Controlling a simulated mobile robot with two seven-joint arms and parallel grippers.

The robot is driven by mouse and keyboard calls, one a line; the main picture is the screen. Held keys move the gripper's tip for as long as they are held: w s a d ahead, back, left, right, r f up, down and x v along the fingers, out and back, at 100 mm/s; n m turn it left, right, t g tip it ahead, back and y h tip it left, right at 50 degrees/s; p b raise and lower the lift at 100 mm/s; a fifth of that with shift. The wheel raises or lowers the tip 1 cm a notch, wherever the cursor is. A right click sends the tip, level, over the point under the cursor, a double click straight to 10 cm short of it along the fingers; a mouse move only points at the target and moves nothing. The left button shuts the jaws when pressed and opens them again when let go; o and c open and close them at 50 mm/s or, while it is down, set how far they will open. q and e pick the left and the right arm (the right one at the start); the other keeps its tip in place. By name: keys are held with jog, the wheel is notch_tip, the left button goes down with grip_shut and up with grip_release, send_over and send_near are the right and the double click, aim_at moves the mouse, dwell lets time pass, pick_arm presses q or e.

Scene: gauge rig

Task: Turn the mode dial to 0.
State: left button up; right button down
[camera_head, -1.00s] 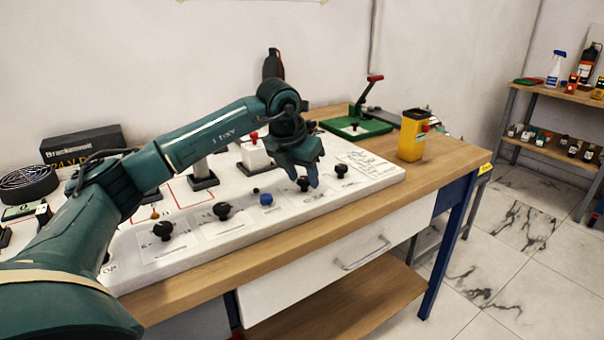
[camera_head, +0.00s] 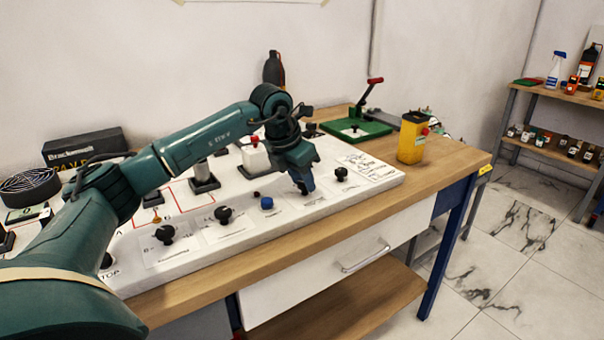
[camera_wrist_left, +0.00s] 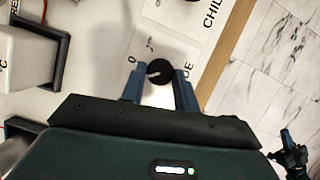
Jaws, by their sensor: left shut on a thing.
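The mode dial (camera_wrist_left: 159,73) is a round black knob with a white pointer line, on a white card of the panel. In the left wrist view the pointer lies toward the left; a printed 0 (camera_wrist_left: 131,59) is left of the knob and slightly above it. My left gripper (camera_wrist_left: 159,84) has its blue fingers on either side of the knob, shut on it. In the head view my left gripper (camera_head: 304,187) reaches down to the panel and hides most of this knob. My right gripper (camera_wrist_left: 290,152) seems to show small, over the floor; its fingers are unclear.
On the white panel (camera_head: 240,238), a blue button (camera_head: 267,203) and black knobs (camera_head: 223,215) flank the gripper. A black knob (camera_head: 341,173) stands close on its right. A yellow box (camera_head: 411,140) and a green lever base (camera_head: 355,130) stand further right.

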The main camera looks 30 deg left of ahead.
pick_arm(q)
jog(key=m+p, duration=0.1)
jog(key=m+h+p, duration=0.1)
jog(key=m, duration=0.1)
jog(key=shift+w+a+r, duration=0.1)
jog(key=shift+a+r, duration=0.05)
jog(key=shift+r, duration=0.05)
jog(key=m+h+p, duration=0.1)
jog(key=m, duration=0.1)
jog(key=shift+m+g, duration=0.3)
jog(key=shift+g, duration=0.1)
jog(key=shift+w+a+f+m+p, duration=0.1)
jog(key=shift+m+p, duration=0.5)
jog(key=shift+m, duration=0.2)
pick_arm(e)
jog(key=shift+w+a+f+g, duration=0.2)
jog(key=shift+w+a+g, duration=0.15)
jog(key=shift+a+g, duration=0.15)
jog(key=shift+w+a+f+g, duration=0.2)
jog(key=shift+w+a+g, duration=0.1)
jog(key=shift+a+g, duration=0.2)
pick_arm(q)
jog(key=shift+h, duration=0.3)
pick_arm(e)
jog(key=shift+w+r, duration=0.1)
pick_arm(q)
jog(key=o, duration=1)
jog(key=shift+c, duration=0.2)
